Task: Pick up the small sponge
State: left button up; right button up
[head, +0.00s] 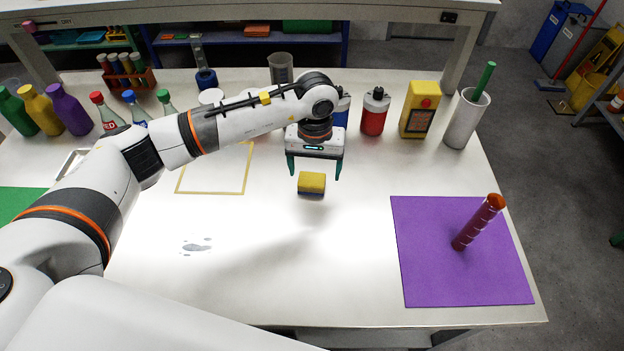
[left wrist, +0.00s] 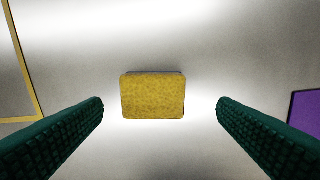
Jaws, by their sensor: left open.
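The small sponge (head: 311,183) is yellow on top with a dark layer along its lower side, and lies on the white table. In the left wrist view the sponge (left wrist: 153,96) sits centred between and a little beyond the two fingertips. My left gripper (head: 313,174) is open above the sponge, with one green finger to each side of it; its fingers also show in the left wrist view (left wrist: 160,106). The fingers do not touch the sponge. My right gripper is in neither view.
A yellow-outlined rectangle (head: 247,166) is left of the sponge. Bottles, including a red one (head: 374,115), and a yellow box (head: 419,108) stand behind.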

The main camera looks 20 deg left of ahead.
aim_at(312, 179)
pick_arm(q)
jog(key=f, duration=0.2)
jog(key=f+p, duration=0.1)
jog(key=shift+a+f, duration=0.35)
jog(key=shift+w+f, duration=0.1)
jog(key=shift+f, duration=0.35)
jog(key=c, duration=1.1)
jog(key=shift+o, duration=0.2)
notch_tip(312, 179, up, 10)
jog(key=shift+r+b, duration=0.1)
jog(key=shift+b, duration=0.75)
jog(key=o, duration=0.4)
jog(key=shift+c, duration=1.6)
